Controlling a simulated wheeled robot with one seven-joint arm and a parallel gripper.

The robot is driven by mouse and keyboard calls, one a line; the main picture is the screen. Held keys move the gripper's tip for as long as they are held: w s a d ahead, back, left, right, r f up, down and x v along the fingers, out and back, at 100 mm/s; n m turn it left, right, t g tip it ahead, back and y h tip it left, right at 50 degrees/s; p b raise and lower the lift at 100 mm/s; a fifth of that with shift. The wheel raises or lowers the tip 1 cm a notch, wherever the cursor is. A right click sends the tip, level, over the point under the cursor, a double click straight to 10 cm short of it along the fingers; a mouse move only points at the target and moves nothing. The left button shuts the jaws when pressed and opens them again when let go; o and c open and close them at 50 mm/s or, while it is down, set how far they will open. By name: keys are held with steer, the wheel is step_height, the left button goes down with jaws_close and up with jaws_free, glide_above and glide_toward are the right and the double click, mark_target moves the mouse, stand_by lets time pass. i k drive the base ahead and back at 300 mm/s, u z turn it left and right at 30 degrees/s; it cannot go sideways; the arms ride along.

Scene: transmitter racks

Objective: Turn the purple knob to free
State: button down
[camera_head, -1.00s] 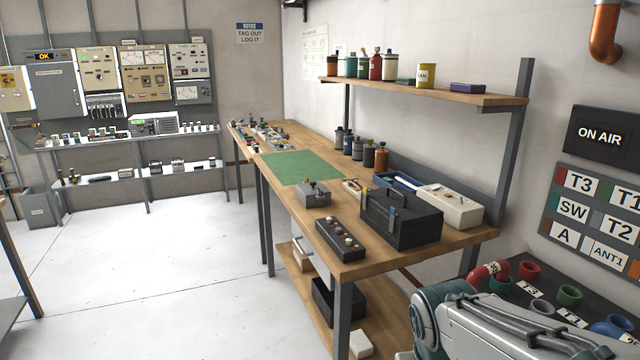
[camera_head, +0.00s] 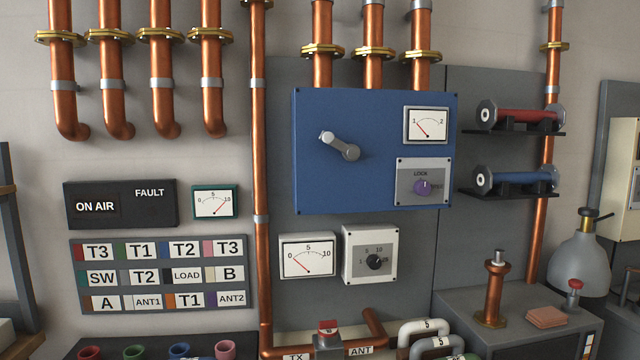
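The purple knob (camera_head: 423,188) sits on a small grey plate (camera_head: 410,170) at the lower right of a blue panel (camera_head: 330,190) on the wall. The word LOCK shows above the knob. Lettering at its right is partly covered and hard to read. A light mark on the knob points roughly upward, near LOCK. My gripper is not in view, and no part of my arm shows now.
A grey crank handle (camera_head: 339,146) and a gauge (camera_head: 426,125) share the blue panel. A black knob (camera_head: 374,261) is on a white box below. Copper pipes (camera_head: 258,180) run beside it. A low bench with pipe fittings (camera_head: 328,335) stands in front.

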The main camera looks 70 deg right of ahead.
mark_target(421, 187)
steer(key=z, duration=3.05)
steer(key=k, duration=0.4)
steer(key=z, duration=1.45)
steer(key=i, duration=0.55)
steer(key=u, duration=0.7)
steer(key=i, duration=0.45)
steer(key=u, duration=0.55)
